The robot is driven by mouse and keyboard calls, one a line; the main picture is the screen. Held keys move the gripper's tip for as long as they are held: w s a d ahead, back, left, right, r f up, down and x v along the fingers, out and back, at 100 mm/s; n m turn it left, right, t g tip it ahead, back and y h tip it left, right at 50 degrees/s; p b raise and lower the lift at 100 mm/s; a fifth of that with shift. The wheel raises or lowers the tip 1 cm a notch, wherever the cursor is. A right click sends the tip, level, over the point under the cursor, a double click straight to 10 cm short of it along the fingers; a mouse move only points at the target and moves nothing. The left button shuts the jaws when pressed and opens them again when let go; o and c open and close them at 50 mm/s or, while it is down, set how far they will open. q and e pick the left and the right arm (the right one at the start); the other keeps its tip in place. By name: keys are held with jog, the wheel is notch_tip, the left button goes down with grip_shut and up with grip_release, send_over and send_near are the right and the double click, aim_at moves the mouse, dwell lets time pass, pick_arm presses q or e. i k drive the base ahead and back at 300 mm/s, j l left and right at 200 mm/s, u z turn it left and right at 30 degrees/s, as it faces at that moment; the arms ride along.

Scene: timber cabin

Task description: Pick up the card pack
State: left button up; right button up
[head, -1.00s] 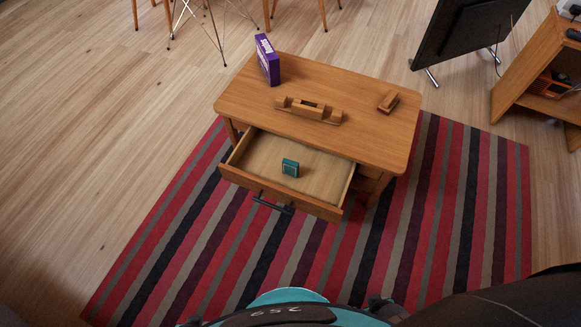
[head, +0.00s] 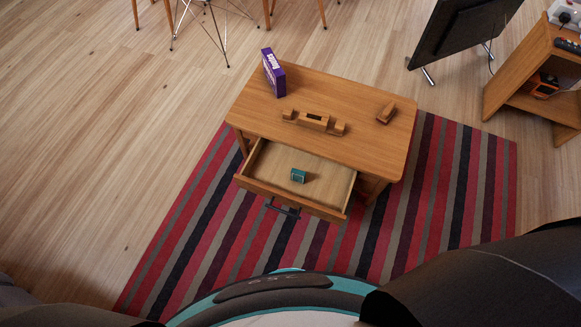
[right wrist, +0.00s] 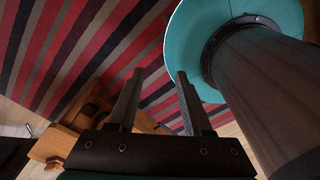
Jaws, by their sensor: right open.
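The card pack (head: 298,176), a small teal-green box, sits in the open drawer (head: 260,187) of the wooden coffee table, apart from the drawer walls. My right gripper (right wrist: 158,78) shows in the right wrist view, open with nothing between its fingers, above the striped rug. The card pack does not show in that view. Neither gripper shows in the head view, where only parts of my own body fill the bottom edge.
On the coffee table (head: 350,140) stand a purple box (head: 273,73), a wooden stand (head: 313,121) and a small wooden block (head: 386,112). A striped rug (head: 440,190) lies beneath. A dark screen (head: 462,35) and a shelf unit (head: 520,85) are at right. The floor at left is clear.

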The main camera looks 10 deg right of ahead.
aim_at(298, 176)
jog(key=i+j+z, duration=0.15)
jog(key=i+j, duration=0.3)
jog(key=i+j+z, duration=0.15)
jog(key=i+j, duration=0.25)
jog(key=j, duration=0.25)
jog(key=z, duration=1.85)
